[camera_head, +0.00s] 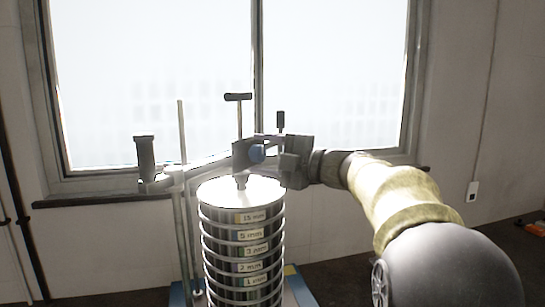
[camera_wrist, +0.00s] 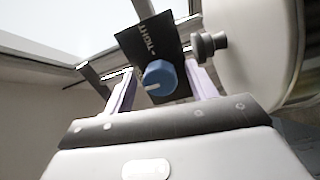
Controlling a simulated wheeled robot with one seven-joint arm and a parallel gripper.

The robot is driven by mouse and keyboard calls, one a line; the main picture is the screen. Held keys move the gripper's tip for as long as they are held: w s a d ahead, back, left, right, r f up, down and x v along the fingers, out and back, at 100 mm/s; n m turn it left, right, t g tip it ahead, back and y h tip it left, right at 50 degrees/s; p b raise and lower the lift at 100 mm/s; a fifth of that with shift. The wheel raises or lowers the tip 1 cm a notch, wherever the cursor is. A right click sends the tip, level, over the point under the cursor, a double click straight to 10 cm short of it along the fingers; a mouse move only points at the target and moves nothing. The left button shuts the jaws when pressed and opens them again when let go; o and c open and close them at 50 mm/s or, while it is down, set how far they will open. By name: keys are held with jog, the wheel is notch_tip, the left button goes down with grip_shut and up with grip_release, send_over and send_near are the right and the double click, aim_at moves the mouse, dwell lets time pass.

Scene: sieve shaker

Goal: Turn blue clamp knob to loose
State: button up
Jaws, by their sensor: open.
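The blue clamp knob (camera_head: 257,153) sits on a dark block on the crossbar above the sieve stack. In the wrist view the blue knob (camera_wrist: 160,77) is on a black plate (camera_wrist: 145,42) lettered "TIGHT"; a white pointer line on the knob's face points to the left. My gripper (camera_head: 276,155) comes in from the right, close to the knob. In the wrist view its fingers (camera_wrist: 161,85) are spread, one on each side of the knob, with gaps visible. Whether the tips reach past the knob's face is unclear.
The stack of labelled sieves (camera_head: 243,248) stands directly below the crossbar on a blue base. A T-handle (camera_head: 239,110), a thin upright rod (camera_head: 182,130) and a dark handle (camera_head: 145,153) rise around it. A window (camera_head: 150,80) is behind. Open room lies to the left.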

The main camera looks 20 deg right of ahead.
jog(key=b+v, duration=0.3)
jog(key=v, duration=1.4)
jog(key=shift+s+d, duration=0.1)
jog(key=shift+d, duration=0.05)
